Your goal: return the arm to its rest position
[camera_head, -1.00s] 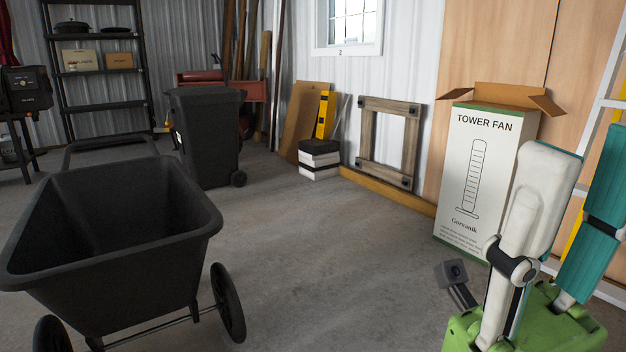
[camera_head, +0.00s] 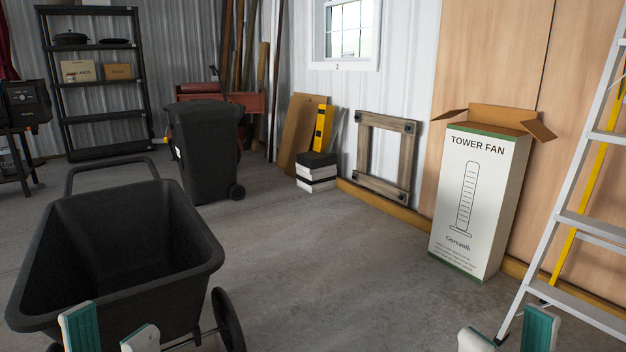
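My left gripper (camera_head: 110,334) shows only as fingertips at the bottom left edge, one teal and one white, with a gap between them. My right gripper (camera_head: 508,336) shows the same way at the bottom right edge, white fingertip on the left and teal on the right, also apart. Nothing is seen between either pair of fingertips. The palms, wrists and the rest of both arms are below the picture. The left fingertips overlap the front of the black cart in the picture. The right fingertips stand low in front of the ladder's foot.
A black wheeled cart (camera_head: 194,250) stands at left front. A black bin (camera_head: 207,150) is behind it. A tower fan box (camera_head: 470,205) with open flaps and a ladder (camera_head: 570,218) stand at right. A wooden frame (camera_head: 410,160) leans on the wall. The middle floor is clear.

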